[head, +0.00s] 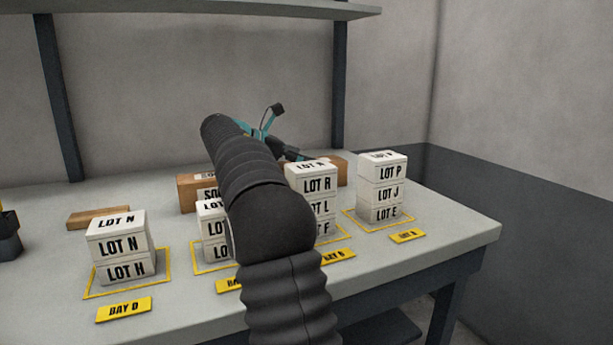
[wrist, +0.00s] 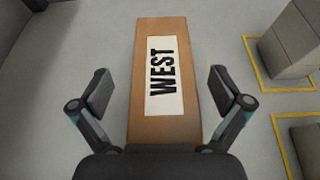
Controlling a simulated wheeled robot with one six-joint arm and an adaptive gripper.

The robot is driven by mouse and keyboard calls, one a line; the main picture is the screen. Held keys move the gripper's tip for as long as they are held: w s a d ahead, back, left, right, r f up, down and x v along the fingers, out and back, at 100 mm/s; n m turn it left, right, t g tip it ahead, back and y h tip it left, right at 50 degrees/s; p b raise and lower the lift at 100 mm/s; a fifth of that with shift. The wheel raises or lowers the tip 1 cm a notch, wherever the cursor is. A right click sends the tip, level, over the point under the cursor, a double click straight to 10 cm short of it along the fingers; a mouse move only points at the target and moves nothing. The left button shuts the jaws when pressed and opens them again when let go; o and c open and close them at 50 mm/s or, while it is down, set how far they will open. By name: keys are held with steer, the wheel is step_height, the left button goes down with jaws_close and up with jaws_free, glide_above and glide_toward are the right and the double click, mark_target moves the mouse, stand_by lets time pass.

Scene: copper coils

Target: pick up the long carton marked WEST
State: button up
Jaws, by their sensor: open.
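The long brown carton marked WEST (wrist: 201,75) lies in the wrist view with its white label facing up. It runs lengthwise from the top of the picture down to my gripper (wrist: 160,92). My gripper is open, with one finger on each side of the carton and a gap at both sides. The carton's near end is hidden by the gripper body. In the head view, a brown carton (head: 342,172) below my gripper (head: 296,154) appears to be this one. It is mostly hidden by my arm and a box stack, and its marking cannot be read there.
White LOT box stacks (head: 122,246) stand in yellow outlines along the table's (head: 455,232) front. A carton with a label starting SO (head: 187,194) is left of my arm. Another brown carton (head: 98,217) lies farther left. A shelf (head: 190,9) hangs above.

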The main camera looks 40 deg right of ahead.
steer(key=shift+x, duration=0.95)
steer(key=c, duration=1.4)
steer(key=shift+c, duration=0.5)
steer(key=shift+r, duration=0.15)
